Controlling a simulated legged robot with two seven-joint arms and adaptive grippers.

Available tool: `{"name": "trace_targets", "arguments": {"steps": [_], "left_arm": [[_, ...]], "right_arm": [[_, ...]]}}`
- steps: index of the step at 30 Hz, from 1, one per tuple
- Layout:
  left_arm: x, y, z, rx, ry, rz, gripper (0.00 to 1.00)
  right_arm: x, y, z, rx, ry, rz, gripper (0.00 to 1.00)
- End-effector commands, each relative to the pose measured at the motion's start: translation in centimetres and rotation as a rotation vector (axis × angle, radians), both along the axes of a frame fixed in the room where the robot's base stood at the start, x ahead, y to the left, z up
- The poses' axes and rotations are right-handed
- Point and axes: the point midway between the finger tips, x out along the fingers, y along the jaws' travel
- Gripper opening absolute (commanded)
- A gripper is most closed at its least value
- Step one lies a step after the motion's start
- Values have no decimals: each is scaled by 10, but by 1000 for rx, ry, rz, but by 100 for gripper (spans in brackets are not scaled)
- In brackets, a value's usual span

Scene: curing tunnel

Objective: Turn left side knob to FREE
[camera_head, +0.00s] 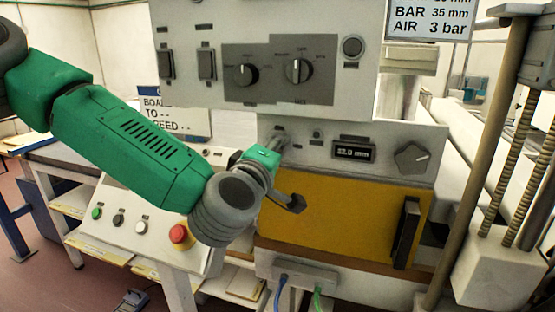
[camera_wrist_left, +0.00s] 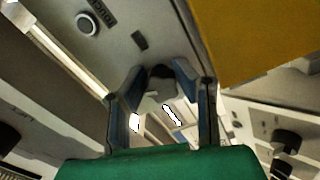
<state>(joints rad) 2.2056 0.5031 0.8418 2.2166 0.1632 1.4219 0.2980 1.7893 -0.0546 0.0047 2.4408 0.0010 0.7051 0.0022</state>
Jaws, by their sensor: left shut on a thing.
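My left gripper (camera_head: 281,136) reaches the left part of the lower grey panel (camera_head: 320,153), left of its small display. In the left wrist view, its two blue-grey fingers (camera_wrist_left: 161,82) close around a small dark, rounded knob (camera_wrist_left: 161,71) on the panel. In the head view the fingers and wrist hide most of this knob, so its pointer and any FREE mark cannot be read. My right gripper is not in view.
A display reading 32.0 mm (camera_head: 354,150) and a lobed knob (camera_head: 411,157) sit right of my gripper. The upper box carries two dark knobs (camera_head: 299,71). A yellow door (camera_head: 335,220) lies below. A button console with a red stop (camera_head: 180,235) stands left, close under my arm.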

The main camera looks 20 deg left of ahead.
Motion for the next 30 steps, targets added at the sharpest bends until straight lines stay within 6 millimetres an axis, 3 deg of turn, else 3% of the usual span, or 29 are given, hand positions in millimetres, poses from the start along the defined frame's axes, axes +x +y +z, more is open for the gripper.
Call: {"name": "trace_targets", "arguments": {"steps": [12, 30], "left_arm": [[1, 2, -1, -265, 10, 5, 0], [1, 2, -1, -335, 16, 5, 0]], "right_arm": [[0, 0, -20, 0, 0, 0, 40], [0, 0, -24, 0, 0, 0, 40]]}}
